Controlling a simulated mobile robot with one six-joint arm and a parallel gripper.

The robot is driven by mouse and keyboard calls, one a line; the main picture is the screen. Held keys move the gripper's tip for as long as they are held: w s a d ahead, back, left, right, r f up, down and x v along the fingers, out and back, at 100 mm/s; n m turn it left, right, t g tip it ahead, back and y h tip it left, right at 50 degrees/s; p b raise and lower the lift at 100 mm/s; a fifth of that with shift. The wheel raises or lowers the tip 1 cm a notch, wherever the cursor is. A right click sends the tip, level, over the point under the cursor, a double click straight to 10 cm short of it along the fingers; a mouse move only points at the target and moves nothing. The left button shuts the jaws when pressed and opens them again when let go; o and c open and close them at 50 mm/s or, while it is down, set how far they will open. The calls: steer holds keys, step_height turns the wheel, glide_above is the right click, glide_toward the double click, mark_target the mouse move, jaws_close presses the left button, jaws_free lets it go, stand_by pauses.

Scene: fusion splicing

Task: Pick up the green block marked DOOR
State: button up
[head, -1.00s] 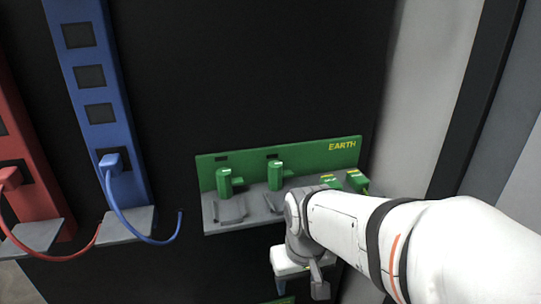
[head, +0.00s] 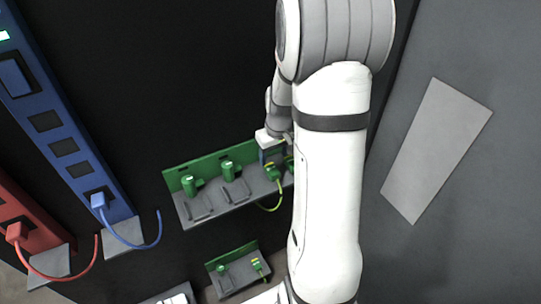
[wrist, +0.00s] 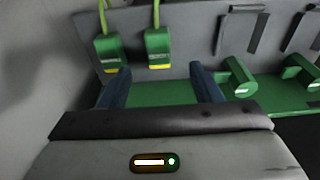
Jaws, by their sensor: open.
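Two green blocks with yellow-green cables sit side by side on the grey shelf in the wrist view, one on the left (wrist: 107,52) and one on the right (wrist: 158,50). Their small labels are too small to read, so I cannot tell which says DOOR. My gripper (wrist: 160,70) is open and empty. The right cabled block is roughly between its blue fingers, slightly beyond the tips; the left one is near the left finger. In the head view, my gripper (head: 270,153) is over the right end of the green-backed shelf, partly hiding the blocks there.
A smaller green-backed shelf (head: 232,283) is below. Blue (head: 68,138) and red (head: 18,212) panels with looped cables are at left. A grey wall is at right.

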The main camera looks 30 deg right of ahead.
mark_target(272, 169)
steer(key=shift+w+d+r, duration=0.15)
steer(key=shift+d+r, duration=0.05)
steer(key=shift+f, duration=0.3)
steer(key=shift+w+a+f+p, duration=0.1)
steer(key=shift+w+f+p, duration=0.15)
steer(key=shift+f, duration=0.95)
steer(key=shift+w+d+f+p, duration=0.15)
steer(key=shift+f+p, duration=0.25)
steer(key=shift+f, duration=0.8)
steer(key=shift+w+a+f+p, duration=0.15)
steer(key=shift+w+f+p, duration=0.15)
steer(key=shift+f, duration=0.9)
steer(key=shift+c, duration=0.4)
steer(key=c, duration=1)
